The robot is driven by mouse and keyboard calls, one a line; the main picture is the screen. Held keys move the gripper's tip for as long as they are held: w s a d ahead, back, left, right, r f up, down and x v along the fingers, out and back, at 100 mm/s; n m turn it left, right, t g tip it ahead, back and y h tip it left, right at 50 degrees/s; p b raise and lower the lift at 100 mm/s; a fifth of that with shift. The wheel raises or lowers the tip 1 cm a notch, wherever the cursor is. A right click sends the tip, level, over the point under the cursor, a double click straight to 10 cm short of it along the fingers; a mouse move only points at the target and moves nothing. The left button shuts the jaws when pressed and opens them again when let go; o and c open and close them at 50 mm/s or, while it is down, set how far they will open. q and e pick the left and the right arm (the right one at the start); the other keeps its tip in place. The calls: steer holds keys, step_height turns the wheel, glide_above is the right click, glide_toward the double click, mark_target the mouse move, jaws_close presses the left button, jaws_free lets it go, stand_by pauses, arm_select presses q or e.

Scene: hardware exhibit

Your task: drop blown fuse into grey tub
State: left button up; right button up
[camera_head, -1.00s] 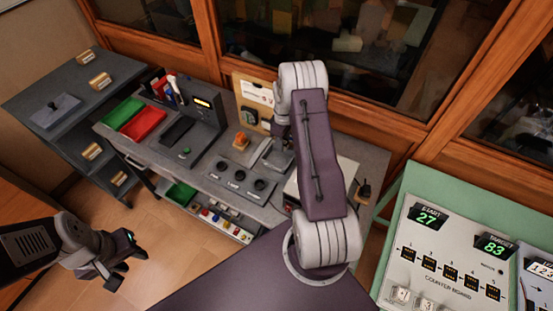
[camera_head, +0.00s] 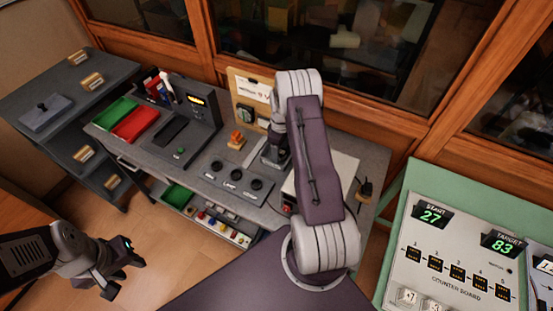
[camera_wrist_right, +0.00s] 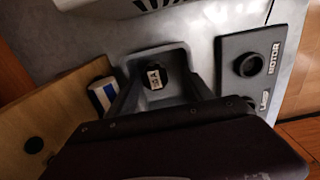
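A black fuse (camera_wrist_right: 154,78) with a white label lies inside the grey tub (camera_wrist_right: 177,54) in the right wrist view. The tub also shows on the workbench in the head view (camera_head: 268,160), partly hidden by my right arm. My right gripper (camera_wrist_right: 168,84) is just over the tub. Its two dark fingers are spread apart, with the fuse between them in the picture and no visible contact. In the head view my right gripper (camera_head: 277,148) is small and partly covered by the arm. My left gripper (camera_head: 122,268) is open and empty over the floor at lower left.
A panel with round sockets marked LAMP and MOTOR (camera_wrist_right: 252,62) stands beside the tub. A blue and white cylinder (camera_wrist_right: 104,94) is by a wooden board (camera_wrist_right: 52,120). Green (camera_head: 115,113) and red (camera_head: 136,124) trays lie at the bench's left. A counter board (camera_head: 455,250) stands at right.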

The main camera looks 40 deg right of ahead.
step_height(320, 180, up, 9)
steer(key=b, duration=0.1)
stand_by(0.4)
stand_by(0.4)
